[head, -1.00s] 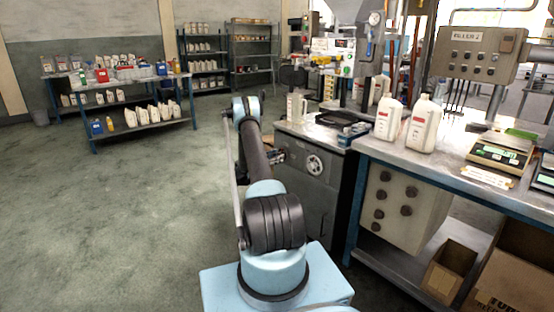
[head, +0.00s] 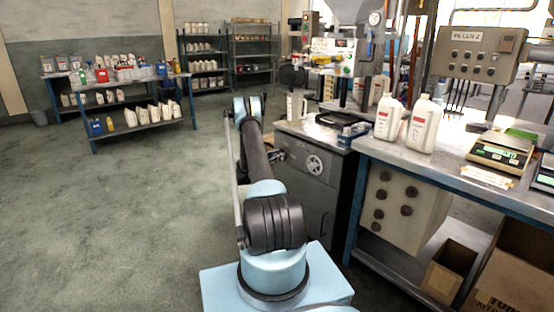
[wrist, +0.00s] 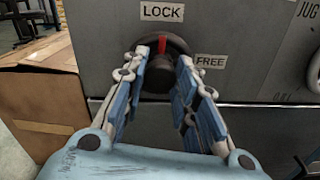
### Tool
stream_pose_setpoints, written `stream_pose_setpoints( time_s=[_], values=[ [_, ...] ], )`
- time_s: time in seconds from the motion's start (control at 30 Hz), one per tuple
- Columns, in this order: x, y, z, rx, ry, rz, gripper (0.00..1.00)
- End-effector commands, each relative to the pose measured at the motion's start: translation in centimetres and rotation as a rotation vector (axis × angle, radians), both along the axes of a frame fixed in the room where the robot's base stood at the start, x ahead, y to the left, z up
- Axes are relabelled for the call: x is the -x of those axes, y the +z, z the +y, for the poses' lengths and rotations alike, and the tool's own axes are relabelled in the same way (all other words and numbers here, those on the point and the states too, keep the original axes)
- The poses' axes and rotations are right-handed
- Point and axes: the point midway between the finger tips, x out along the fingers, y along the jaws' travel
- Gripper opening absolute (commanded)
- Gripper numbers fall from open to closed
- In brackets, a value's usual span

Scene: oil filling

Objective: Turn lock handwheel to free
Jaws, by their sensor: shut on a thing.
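The lock handwheel (wrist: 159,80) is a dark round knob with a red mark on the grey cabinet front in the wrist view. The FREE label (wrist: 210,61) is to the right of the knob and lower. My gripper (wrist: 160,72) has one blue-and-grey finger on each side of the knob and is shut on it. The fingers hide parts of the knob's sides. In the head view my gripper (head: 277,156) is at the left of the cabinet front, and the knob cannot be made out there.
A pale spoked handwheel (head: 314,164) is on the same cabinet (head: 318,197), right of my gripper. A cardboard box (wrist: 45,85) stands at the left in the wrist view. A workbench (head: 440,160) with white jugs (head: 423,124) is at right. Floor at left is clear.

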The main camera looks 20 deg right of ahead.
Motion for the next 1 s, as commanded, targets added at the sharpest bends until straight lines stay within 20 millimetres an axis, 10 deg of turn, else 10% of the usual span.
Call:
stream_pose_setpoints(
  time_s=[1.0],
  values=[
    [0.15,-0.07,-0.07,-0.285,-0.001,-0.785,0.03]
  ],
)
